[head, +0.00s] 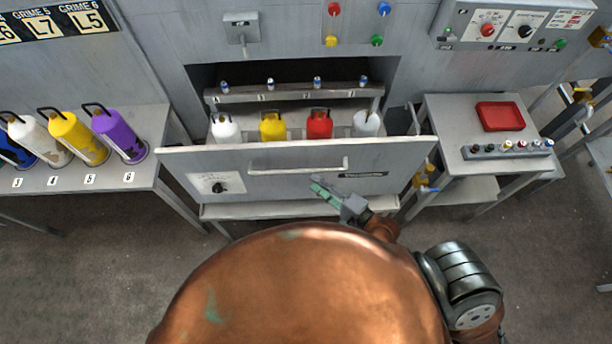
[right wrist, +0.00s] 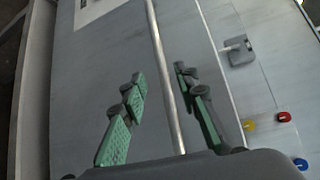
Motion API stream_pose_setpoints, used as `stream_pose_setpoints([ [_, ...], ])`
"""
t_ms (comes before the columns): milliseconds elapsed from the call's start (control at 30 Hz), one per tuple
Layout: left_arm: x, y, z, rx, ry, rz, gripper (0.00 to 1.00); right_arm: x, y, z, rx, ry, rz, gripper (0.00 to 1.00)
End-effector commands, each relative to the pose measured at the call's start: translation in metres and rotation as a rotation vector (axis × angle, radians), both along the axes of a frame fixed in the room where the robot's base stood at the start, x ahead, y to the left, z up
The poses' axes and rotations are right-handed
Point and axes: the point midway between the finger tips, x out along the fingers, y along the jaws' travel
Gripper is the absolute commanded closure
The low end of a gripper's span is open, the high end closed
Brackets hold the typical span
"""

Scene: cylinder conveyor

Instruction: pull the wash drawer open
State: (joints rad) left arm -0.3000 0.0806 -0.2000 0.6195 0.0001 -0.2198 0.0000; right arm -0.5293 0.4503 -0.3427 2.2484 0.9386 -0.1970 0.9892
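The wash drawer (head: 225,163) is a grey box in the machine, standing out from the opening with its inside showing. Its front has a bar handle (head: 280,171), a dial plate at left and a dark label at right. My right gripper (head: 318,185) is just below the handle's right part in the head view. In the right wrist view the right gripper (right wrist: 160,76) has its green-padded fingers apart, with the handle (right wrist: 163,70) running between them; neither finger visibly touches it. My left gripper is not in view.
White, yellow and red bottles (head: 319,126) stand in the drawer. A left bench (head: 100,177) carries several large cylinders, including a purple one (head: 118,136). A right table (head: 450,130) holds a red tray (head: 500,117) and a button strip. Open floor lies beside these.

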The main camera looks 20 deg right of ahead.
Motion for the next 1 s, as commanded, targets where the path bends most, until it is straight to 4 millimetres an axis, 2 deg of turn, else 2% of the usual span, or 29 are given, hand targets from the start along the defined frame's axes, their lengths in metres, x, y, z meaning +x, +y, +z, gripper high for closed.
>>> stream_pose_setpoints([
  [100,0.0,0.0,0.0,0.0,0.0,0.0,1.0,-0.016,-0.009,0.002,-0.003,0.002,0.003,0.72],
  [300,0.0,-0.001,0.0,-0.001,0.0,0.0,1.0,-0.029,-0.016,0.005,0.0,0.001,0.001,0.72],
  [1000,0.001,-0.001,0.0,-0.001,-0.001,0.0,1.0,-0.03,-0.019,0.001,-0.009,0.001,-0.002,0.72],
])
